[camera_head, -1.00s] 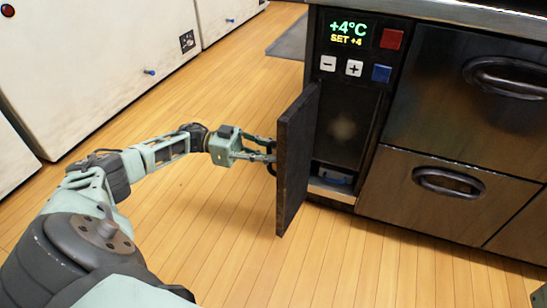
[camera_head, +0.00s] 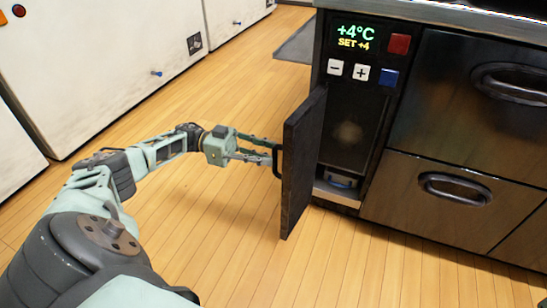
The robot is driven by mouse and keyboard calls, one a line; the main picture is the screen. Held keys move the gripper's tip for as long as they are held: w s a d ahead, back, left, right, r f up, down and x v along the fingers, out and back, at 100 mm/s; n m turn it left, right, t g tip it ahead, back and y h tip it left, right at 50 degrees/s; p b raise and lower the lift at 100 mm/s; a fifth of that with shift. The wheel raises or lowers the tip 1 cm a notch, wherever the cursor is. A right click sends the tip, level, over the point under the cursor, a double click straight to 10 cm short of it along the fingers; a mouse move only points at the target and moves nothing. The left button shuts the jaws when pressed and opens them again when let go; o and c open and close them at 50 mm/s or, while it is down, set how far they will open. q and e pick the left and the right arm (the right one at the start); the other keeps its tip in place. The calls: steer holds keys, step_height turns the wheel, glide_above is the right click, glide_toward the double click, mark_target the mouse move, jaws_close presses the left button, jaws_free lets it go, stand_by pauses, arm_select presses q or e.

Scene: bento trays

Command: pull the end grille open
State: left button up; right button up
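The end grille (camera_head: 302,165) is a dark, upright panel. It stands swung out from the end of the steel counter unit, with the recess behind it exposed. A black handle (camera_head: 277,163) is on its left, outer face. My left gripper (camera_head: 274,152) is at this handle, its two fingers spread apart with a gap between them. The fingertips are close to the panel, and I cannot tell whether they touch the handle. My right gripper is out of view.
The recess (camera_head: 347,135) holds a small blue and white item (camera_head: 341,182) at its bottom. A control panel with a +4°C display (camera_head: 355,36) sits above. Steel drawers (camera_head: 455,190) are at the right. White cabinets (camera_head: 100,70) stand at the back left. The wooden floor between is clear.

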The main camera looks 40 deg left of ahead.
arm_select(q)
steer(key=shift+v, duration=2.25)
